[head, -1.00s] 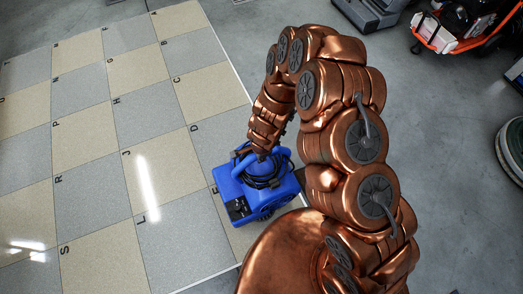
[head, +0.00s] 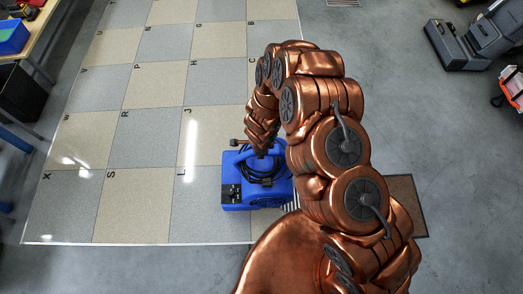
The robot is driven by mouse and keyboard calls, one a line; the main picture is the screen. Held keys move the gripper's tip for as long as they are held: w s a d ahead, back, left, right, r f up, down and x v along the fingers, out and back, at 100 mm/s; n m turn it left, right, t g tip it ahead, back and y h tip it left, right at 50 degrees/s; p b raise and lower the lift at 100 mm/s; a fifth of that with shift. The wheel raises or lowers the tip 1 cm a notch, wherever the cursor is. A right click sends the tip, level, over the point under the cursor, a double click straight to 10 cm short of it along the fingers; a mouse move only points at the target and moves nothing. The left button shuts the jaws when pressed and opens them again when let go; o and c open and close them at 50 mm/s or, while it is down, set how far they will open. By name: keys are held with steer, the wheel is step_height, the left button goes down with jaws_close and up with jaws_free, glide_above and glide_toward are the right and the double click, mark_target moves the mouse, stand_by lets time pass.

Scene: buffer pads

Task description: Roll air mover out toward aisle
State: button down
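The blue air mover (head: 236,188) stands at the near right edge of the lettered tile floor, with a coiled black cord on its top and a dark control panel on its left front. My gripper (head: 262,151) reaches down to the top of the air mover, by its handle and cord. The fingers are small and partly hidden by my copper arm, so I cannot tell whether they are closed on the handle. The right part of the air mover is hidden behind my arm.
The tile floor (head: 135,205) ends at a pale edge in front, with bare grey concrete (head: 130,268) beyond. A brown mat (head: 407,192) lies right of my arm. Grey machines (head: 455,45) stand at upper right. A workbench (head: 38,30) stands at upper left.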

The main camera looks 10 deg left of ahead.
steer(key=shift+s+a, duration=0.15)
steer(key=c, duration=1.1)
jaws_free()
steer(key=shift+o, duration=1.4)
steer(key=shift+r, duration=0.1)
step_height(320, 180, up, 12)
steer(key=s, duration=0.2)
steer(key=shift+d+f, duration=0.25)
steer(key=shift+d, duration=0.15)
